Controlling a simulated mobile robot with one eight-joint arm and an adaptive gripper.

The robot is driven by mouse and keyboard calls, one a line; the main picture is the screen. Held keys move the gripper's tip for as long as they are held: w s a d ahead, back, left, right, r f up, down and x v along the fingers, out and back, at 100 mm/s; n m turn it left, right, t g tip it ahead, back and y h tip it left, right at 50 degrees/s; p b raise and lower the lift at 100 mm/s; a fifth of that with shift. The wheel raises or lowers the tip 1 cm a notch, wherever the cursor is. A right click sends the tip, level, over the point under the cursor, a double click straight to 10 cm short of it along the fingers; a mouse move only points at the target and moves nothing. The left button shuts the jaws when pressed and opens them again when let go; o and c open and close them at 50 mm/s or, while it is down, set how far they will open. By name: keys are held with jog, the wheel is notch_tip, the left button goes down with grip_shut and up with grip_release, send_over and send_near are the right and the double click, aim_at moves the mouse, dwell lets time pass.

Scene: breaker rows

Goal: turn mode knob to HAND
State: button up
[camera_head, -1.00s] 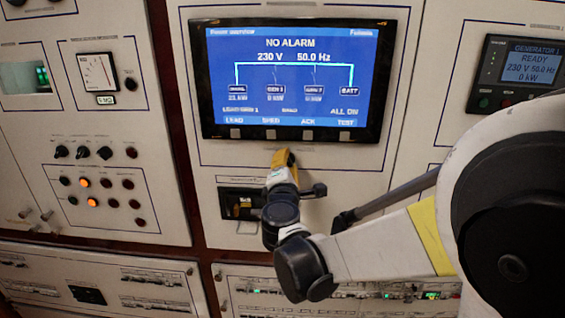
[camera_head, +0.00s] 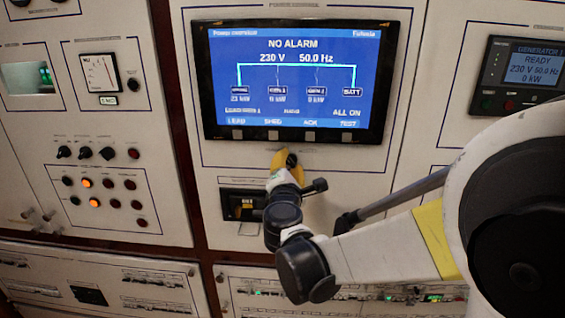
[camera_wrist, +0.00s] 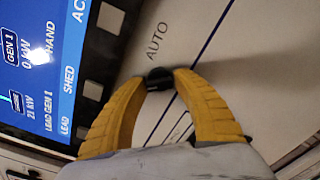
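The mode knob (camera_wrist: 159,78) is a small dark knob on the pale panel just below the big screen. In the wrist view it sits between the two yellow fingertips of my gripper (camera_wrist: 158,80), which appear to touch it on both sides. The printed word AUTO (camera_wrist: 157,41) stands beside the knob. In the head view my gripper (camera_head: 285,162) reaches the panel below the screen, with the dark knob (camera_head: 291,160) partly showing between the fingers. The knob's pointer direction cannot be made out. The big screen (camera_wrist: 40,60) shows the word HAND in the wrist view.
The big screen (camera_head: 291,80) reads NO ALARM above the gripper. A dark recessed unit (camera_head: 240,205) lies just left of my wrist. Switches and lamps (camera_head: 96,180) fill the left panel. A generator display (camera_head: 525,72) is at the right.

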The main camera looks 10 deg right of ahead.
jog(key=shift+o, duration=0.9)
jog(key=v, duration=1.2)
